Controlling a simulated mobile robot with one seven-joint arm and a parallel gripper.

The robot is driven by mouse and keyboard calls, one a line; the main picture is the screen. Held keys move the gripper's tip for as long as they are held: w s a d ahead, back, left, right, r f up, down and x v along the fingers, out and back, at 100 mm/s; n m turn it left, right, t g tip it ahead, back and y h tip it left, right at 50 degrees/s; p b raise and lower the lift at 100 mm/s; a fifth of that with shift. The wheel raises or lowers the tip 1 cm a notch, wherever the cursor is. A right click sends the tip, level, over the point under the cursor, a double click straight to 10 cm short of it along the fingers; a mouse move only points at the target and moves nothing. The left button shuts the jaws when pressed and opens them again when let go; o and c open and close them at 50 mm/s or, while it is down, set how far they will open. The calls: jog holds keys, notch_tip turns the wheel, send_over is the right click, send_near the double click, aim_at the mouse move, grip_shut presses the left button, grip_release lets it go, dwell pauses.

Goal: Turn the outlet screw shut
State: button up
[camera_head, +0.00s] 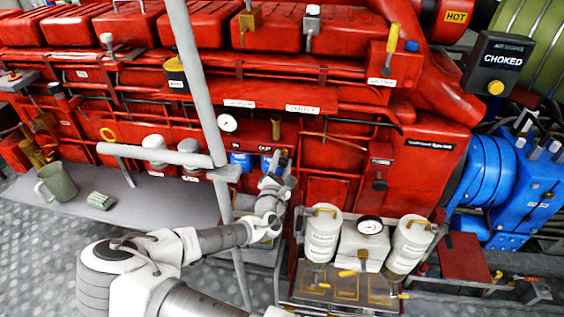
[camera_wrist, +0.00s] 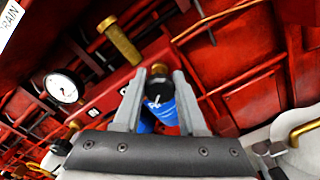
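Two blue parts sit under small labels on the red engine in the head view, the left one (camera_head: 240,160) and the right one, whose label seems to read OUT (camera_head: 265,149). My gripper (camera_head: 276,165) is at the right one and hides much of it. In the wrist view my gripper (camera_wrist: 160,74) has its two grey fingers apart. I take this as the outlet screw. I cannot tell whether the fingers touch it.
A brass cylinder (camera_wrist: 120,40) stands out above the fingers; a white gauge (camera_wrist: 63,88) is to their left. A grey upright post (camera_head: 200,85) stands left of my arm. White canisters (camera_head: 322,233) and a gauge box (camera_head: 363,245) stand right of it. Red pipes run close around.

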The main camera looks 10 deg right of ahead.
grip_shut()
